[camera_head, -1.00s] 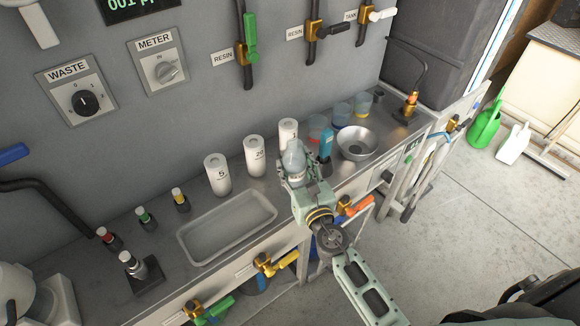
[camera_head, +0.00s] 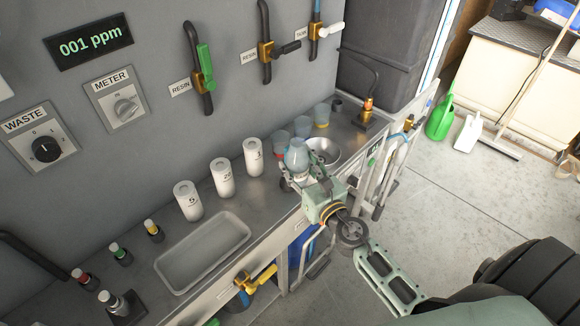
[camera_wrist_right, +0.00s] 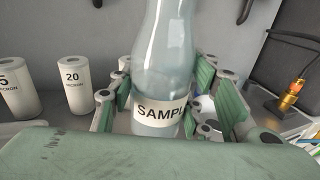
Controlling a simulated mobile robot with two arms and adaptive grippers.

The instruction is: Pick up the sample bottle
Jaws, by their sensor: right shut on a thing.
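The sample bottle (camera_wrist_right: 160,70) is clear bluish with a white label reading "SAMPL" in the right wrist view. It stands upright between the fingers of my right gripper (camera_wrist_right: 155,112), which is shut on it. In the head view the bottle (camera_head: 297,155) shows at the end of my right arm, in front of the steel bowl. My right gripper (camera_head: 300,178) hides its lower part there, so I cannot tell whether it touches the counter. My left gripper is not in view.
White filter cartridges (camera_head: 222,177) stand left of the bottle. A steel bowl (camera_head: 323,150) and several cups (camera_head: 302,127) are behind it. A shallow tray (camera_head: 203,252) lies at the front left. Valves (camera_head: 265,50) are on the wall. Open floor lies to the right.

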